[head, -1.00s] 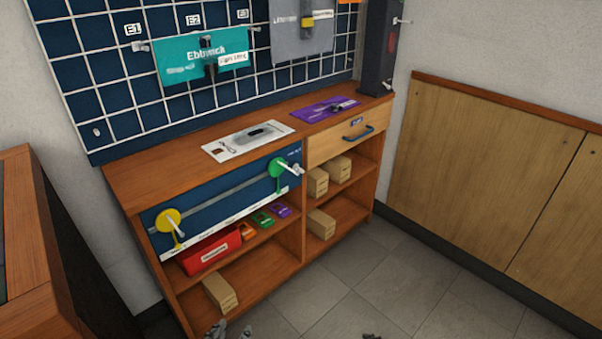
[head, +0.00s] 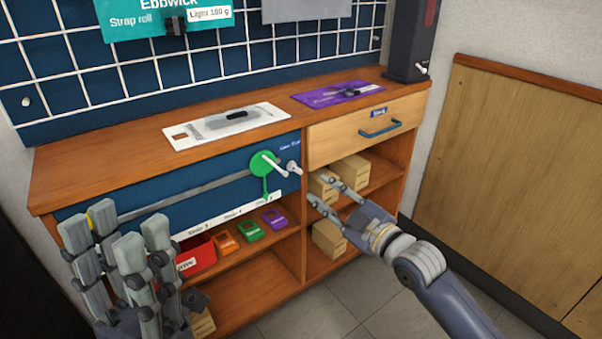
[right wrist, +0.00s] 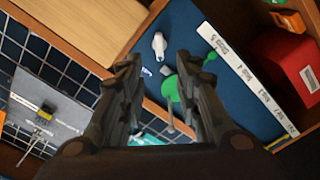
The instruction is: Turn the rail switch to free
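The rail switch (head: 293,168) is a small pale knob at the right end of the blue rail panel (head: 150,178). In the right wrist view the pale knob (right wrist: 159,45) shows beyond and between my fingertips. The small lettering above it is too blurred to read. A green disc (head: 263,163) with a pale pin sits on the rail just left of the switch. My right gripper (head: 320,189) is open and empty, a little right of and in front of the switch, apart from it. My left gripper (head: 115,235) is open and empty at the lower left, hiding the panel's left end.
The bench top (head: 85,166) holds a white board (head: 228,124) and a purple board (head: 338,92). A drawer (head: 365,130) with a blue handle is right of the panel. Cardboard boxes (head: 329,238) stand on shelves below it. A red bin (head: 198,255) and small coloured cases sit under the panel.

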